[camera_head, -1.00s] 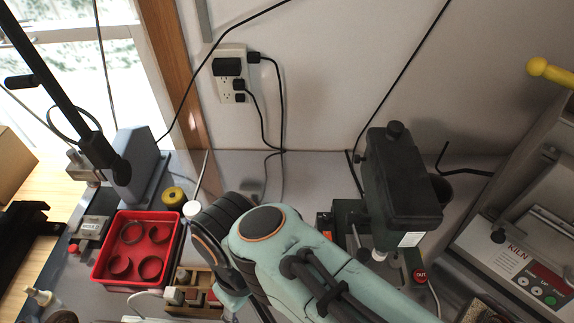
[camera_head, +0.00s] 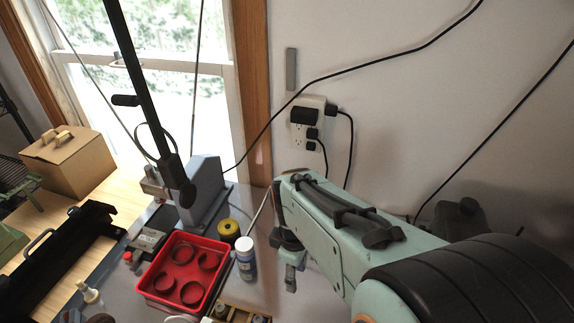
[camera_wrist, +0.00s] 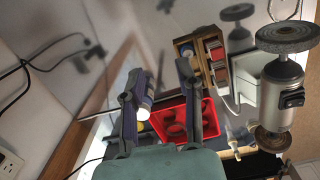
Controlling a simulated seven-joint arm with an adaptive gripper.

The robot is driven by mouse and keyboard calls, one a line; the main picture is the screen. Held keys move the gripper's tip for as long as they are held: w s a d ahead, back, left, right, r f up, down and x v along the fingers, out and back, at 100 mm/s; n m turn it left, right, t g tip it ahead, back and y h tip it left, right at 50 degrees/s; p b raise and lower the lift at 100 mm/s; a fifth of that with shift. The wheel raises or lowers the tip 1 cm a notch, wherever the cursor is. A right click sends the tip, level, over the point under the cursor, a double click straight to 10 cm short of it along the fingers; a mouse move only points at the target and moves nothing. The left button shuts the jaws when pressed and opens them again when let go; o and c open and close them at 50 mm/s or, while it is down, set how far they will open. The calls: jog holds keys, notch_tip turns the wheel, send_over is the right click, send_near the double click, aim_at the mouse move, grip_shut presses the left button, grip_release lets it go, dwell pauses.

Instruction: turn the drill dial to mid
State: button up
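The drill (camera_head: 455,219) shows in the head view only as a dark top with a knob, at the right behind my arm. Its front and the dial are hidden there, and I cannot make out the dial in the wrist view. My gripper (camera_head: 291,272) points down over the bench, to the left of the drill and well apart from it. In the wrist view the two fingers of my gripper (camera_wrist: 157,82) stand apart with nothing held. A bottle shows between them, but in the head view it stands on the bench beside my gripper.
The wrist view shows a bench grinder (camera_wrist: 279,92) at right. Cables hang from the wall outlet (camera_head: 298,130).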

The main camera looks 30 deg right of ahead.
jog(key=shift+s+d+f+n+g+h, duration=0.65)
jog(key=shift+d+f+g+h, duration=0.5)
jog(key=shift+d+f+h, duration=1.2)
jog(key=shift+s+d+f+n+g+h, duration=0.45)
jog(key=shift+d+f+n+g+h, duration=0.55)
jog(key=shift+d+f, duration=2.35)
jog(key=shift+s+d+f+n+g+h, duration=0.55)
jog(key=shift+d+f+g+h, duration=1.15)
jog(key=shift+d, duration=1.95)
jog(key=shift+f+t+h, duration=0.3)
jog(key=shift+t+h, duration=0.15)
grip_shut()
